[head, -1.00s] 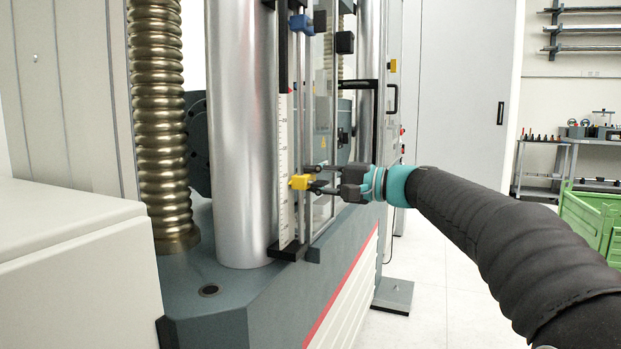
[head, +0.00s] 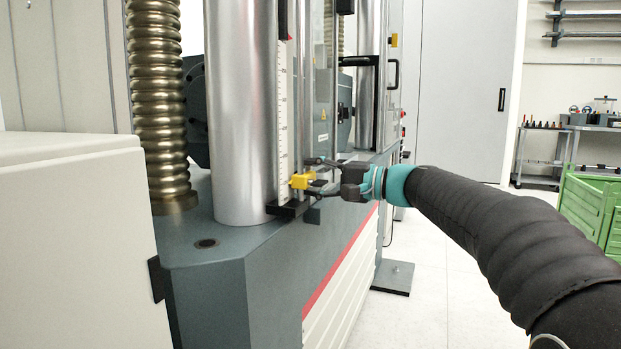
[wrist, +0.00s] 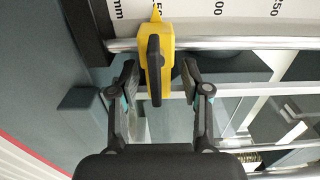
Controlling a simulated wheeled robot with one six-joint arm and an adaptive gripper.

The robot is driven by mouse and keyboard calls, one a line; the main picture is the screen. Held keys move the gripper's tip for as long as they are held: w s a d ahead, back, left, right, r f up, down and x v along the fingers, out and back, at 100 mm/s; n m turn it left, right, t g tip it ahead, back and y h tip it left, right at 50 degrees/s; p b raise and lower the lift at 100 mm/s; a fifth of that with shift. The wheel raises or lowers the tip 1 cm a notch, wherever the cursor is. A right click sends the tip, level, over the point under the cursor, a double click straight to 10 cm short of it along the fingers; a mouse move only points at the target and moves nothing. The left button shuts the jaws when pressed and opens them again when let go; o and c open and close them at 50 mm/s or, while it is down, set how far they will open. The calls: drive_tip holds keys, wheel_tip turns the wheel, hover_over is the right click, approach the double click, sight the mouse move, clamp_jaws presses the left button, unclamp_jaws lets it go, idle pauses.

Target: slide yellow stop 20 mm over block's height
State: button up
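The yellow stop (head: 301,181) sits on the vertical guide rod beside the white scale (head: 283,120), low down, close above the black lower end bracket (head: 288,208). In the wrist view the yellow stop (wrist: 158,58) has a pointer toward the scale (wrist: 240,10) and a dark upright handle (wrist: 153,68). My gripper (head: 318,173) is at the stop from the right. In the wrist view my gripper (wrist: 160,82) is open, one finger on each side of the handle, with gaps visible at both sides. Whether a fingertip touches the yellow body is unclear. No block is clearly identifiable.
A thick silver column (head: 240,110) stands left of the scale. The grey machine base (head: 230,260) lies below with a red stripe. A dark cover (head: 395,278) lies on the floor. Green crates (head: 590,205) stand far right. Open floor lies between.

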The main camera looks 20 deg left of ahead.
drive_tip(key=s+d, duration=0.1)
drive_tip(key=d, duration=1.1)
drive_tip(key=shift+w, duration=0.1)
drive_tip(key=s+d+f+m+t+h+p, duration=0.1)
drive_tip(key=s+d+f+h, duration=0.25)
drive_tip(key=f, duration=0.65)
drive_tip(key=s+d+f+m+h, duration=0.1)
drive_tip(key=s+d+f+h, duration=0.3)
drive_tip(key=f, duration=0.6)
drive_tip(key=s+d+f+n+t+h+p, duration=0.1)
drive_tip(key=s+d+f+n+h+p, duration=0.3)
drive_tip(key=s+d+h, duration=0.6)
drive_tip(key=s+d+r+m+t+p, duration=0.1)
drive_tip(key=s+d+r+t+p, duration=0.1)
drive_tip(key=s+d, duration=0.6)
drive_tip(key=shift+s+r+p, duration=0.45)
drive_tip(key=shift+s+p, duration=0.15)
drive_tip(key=shift+s, duration=1.35)
